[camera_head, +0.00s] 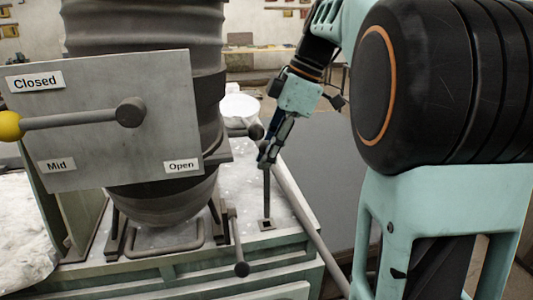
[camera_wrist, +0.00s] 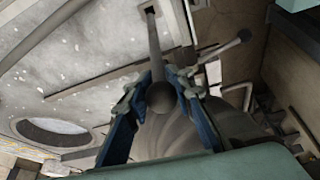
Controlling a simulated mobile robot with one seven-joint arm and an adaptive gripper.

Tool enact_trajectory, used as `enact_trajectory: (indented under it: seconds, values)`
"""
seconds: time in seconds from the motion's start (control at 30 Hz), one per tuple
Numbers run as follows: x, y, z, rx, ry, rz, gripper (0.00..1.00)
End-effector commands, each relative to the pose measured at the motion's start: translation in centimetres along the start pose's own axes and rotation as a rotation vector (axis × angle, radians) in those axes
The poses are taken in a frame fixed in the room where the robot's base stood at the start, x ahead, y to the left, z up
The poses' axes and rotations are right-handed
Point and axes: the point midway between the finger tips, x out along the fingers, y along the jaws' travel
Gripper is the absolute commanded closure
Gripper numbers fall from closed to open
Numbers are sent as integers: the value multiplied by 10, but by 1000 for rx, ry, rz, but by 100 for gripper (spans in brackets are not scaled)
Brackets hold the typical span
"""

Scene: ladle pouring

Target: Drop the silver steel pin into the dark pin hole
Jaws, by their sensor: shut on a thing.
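The steel pin (camera_head: 266,190) is a thin grey rod, upright below my gripper (camera_head: 266,158) in the head view. My gripper is shut on its upper end. In the wrist view the pin's round head (camera_wrist: 160,98) sits between the blue fingers (camera_wrist: 160,86), and its shaft runs away toward the top edge. The dark pin hole (camera_wrist: 150,8) shows at the shaft's far end, and its small plate (camera_head: 268,228) is on the bench's right part in the head view. The tip meets the hole in both views; I cannot tell how deep it is.
A large dark ladle (camera_head: 165,205) stands left of the pin. A panel (camera_head: 80,150) marked Closed, Mid and Open carries a lever with a yellow knob (camera_head: 11,126). A long rod (camera_head: 305,215) slants past the pin on the right. A short handle (camera_head: 238,245) stands at the bench front.

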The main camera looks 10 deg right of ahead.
Motion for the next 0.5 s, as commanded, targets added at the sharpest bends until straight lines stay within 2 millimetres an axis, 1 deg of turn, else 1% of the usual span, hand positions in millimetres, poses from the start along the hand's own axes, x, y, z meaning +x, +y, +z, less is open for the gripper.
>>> enact_trajectory:
  seconds: [0.03,0.5]
  values:
    - [5,0,2,0,0,0,100]
    - [31,0,13,0,0,1,100]
